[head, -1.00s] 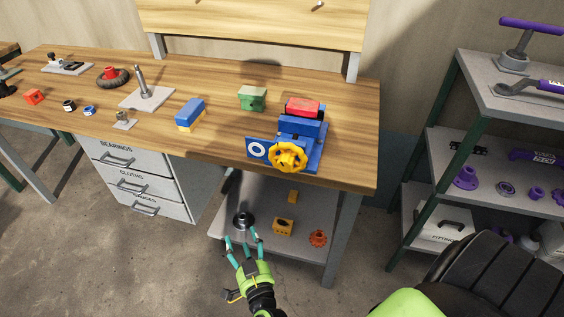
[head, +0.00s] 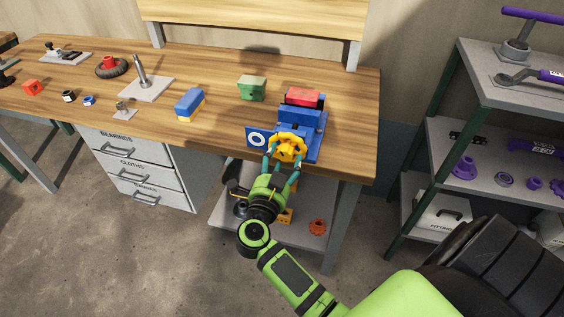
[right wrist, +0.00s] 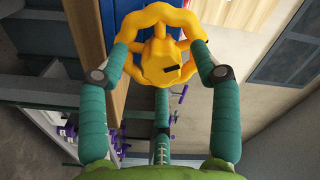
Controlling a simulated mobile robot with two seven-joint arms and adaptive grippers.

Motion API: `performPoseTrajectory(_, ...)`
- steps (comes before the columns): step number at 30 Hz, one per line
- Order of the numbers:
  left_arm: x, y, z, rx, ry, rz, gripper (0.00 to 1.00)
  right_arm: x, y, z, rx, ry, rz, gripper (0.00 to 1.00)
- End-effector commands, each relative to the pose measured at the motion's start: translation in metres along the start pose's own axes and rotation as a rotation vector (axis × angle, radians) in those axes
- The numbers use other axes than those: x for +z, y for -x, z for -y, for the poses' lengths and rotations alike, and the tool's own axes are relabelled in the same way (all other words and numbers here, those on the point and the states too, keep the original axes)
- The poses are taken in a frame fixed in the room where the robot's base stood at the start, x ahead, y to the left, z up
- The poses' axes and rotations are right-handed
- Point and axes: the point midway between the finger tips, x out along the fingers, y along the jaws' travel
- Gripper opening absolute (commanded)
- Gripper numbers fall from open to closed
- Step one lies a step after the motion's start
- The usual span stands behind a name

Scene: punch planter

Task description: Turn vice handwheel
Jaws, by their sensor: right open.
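The blue vice (head: 301,121) stands at the front right of the wooden workbench, with a red block (head: 302,97) at its top. Its yellow handwheel (head: 289,147) faces the front. My right gripper (head: 283,163) is open in front of the handwheel, with its teal fingers reaching up to it. A third finger shows below the hub. Whether the tips touch the rim is unclear. My left gripper is not in view.
The workbench (head: 225,130) also holds a green block (head: 251,88), a blue and yellow block (head: 190,105) and several small parts. Its front edge and lower shelf (head: 322,248) are close to my right arm. A shelf rack (head: 469,117) stands at right.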

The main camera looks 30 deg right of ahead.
Motion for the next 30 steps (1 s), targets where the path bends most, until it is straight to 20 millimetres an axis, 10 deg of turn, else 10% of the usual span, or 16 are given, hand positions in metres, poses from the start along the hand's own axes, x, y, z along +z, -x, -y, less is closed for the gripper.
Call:
performPoseTrajectory(8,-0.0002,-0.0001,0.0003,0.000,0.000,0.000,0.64,0.0000,-0.0015,0.0002,-0.001,0.001,0.000,0.60)
performPoseTrajectory(12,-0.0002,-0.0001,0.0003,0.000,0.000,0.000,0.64,0.0001,-0.0013,0.0002,-0.001,0.000,0.001,0.08)
performPoseTrajectory(30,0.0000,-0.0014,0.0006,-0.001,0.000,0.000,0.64,0.0018,-0.0005,0.0006,0.001,-0.351,0.005,0.08)
